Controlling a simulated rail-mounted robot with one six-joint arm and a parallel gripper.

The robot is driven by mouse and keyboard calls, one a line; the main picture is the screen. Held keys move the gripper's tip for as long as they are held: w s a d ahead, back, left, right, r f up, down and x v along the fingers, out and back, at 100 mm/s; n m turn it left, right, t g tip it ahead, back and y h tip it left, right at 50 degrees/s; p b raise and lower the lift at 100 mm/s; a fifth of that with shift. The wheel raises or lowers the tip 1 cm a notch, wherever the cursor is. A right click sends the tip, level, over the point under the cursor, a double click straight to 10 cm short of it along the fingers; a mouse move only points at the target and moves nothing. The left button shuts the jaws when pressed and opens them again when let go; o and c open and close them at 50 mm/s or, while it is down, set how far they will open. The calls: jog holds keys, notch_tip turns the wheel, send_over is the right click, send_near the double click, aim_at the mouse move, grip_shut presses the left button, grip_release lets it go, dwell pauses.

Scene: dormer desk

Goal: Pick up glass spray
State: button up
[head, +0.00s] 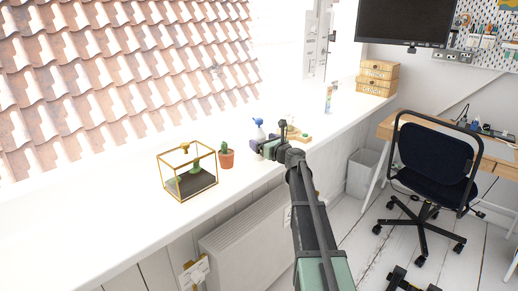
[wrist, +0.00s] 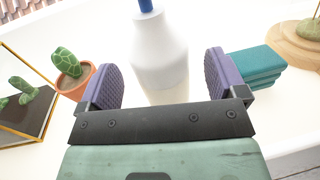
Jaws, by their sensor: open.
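The glass spray is a white bottle (wrist: 158,52) with a blue top (head: 258,121), standing upright on the white windowsill. My gripper (head: 262,146) is at the bottle on the sill. In the wrist view my gripper (wrist: 162,80) is open, with one purple pad on each side of the white bottle. A gap shows between each pad and the bottle. The bottle's lower part is hidden behind the gripper's dark bar, and most of its top is cut off by the frame.
A potted cactus (head: 226,156) stands just left of the bottle, with a gold-framed glass terrarium (head: 188,172) beyond it. A teal stack (wrist: 258,66) and a wooden base (wrist: 297,45) lie to the right. Wooden boxes (head: 377,78) stand farther along the sill.

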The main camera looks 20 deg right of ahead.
jog(key=x, duration=0.3)
jog(key=shift+s, duration=0.1)
jog(key=c, duration=1.4)
jog(key=shift+r, duration=0.1)
notch_tip(320, 180, up, 20)
jog(key=p, duration=2)
